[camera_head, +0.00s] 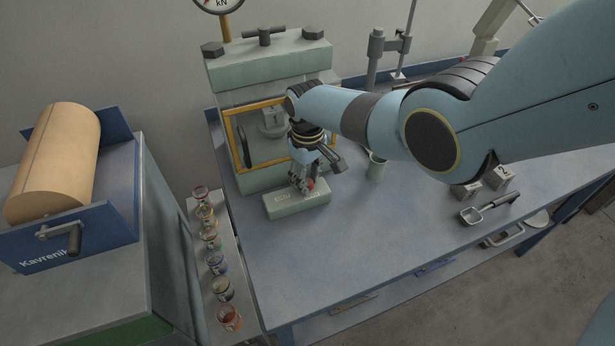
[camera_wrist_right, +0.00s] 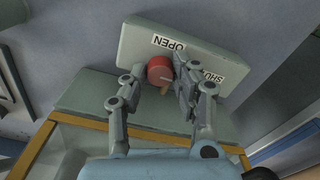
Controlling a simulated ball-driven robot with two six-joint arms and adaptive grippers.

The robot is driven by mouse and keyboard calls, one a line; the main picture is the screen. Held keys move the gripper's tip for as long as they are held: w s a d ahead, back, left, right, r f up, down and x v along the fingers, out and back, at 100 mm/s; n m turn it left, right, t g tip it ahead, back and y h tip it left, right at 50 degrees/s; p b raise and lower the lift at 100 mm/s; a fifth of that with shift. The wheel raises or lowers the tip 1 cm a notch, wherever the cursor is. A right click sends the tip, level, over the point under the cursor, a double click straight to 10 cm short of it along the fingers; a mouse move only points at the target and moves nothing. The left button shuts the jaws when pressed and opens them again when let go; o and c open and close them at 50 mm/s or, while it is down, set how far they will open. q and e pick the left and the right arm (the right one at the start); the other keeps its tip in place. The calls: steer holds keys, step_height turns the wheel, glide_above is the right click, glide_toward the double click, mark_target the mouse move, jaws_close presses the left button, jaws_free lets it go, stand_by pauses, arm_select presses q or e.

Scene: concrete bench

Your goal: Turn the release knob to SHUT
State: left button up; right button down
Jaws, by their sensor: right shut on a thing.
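The release knob (camera_wrist_right: 160,70) is red and round, on a pale green block with OPEN and SHUT labels (camera_wrist_right: 167,42) on its face. In the head view the block (camera_head: 297,205) stands at the foot of the press, and the knob (camera_head: 310,184) shows as a small red spot between the fingers. My right gripper (camera_wrist_right: 150,82) is shut on the knob, with a finger on either side of it. It reaches down from above in the head view (camera_head: 303,184). The fingers partly cover the knob, and I cannot tell which label it points to. My left gripper is out of view.
The green press (camera_head: 265,70) with an orange-framed window stands behind the block. A row of small jars (camera_head: 210,241) lines a narrow shelf to the left. A scoop (camera_head: 488,207) and metal cubes (camera_head: 498,178) lie at right. The blue bench top (camera_head: 340,245) in front is clear.

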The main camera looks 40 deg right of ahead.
stand_by(0.3)
steer(key=c, duration=1)
jaws_free()
step_height(320, 180, up, 12)
steer(key=shift+f, duration=0.1)
steer(key=shift+s, duration=0.1)
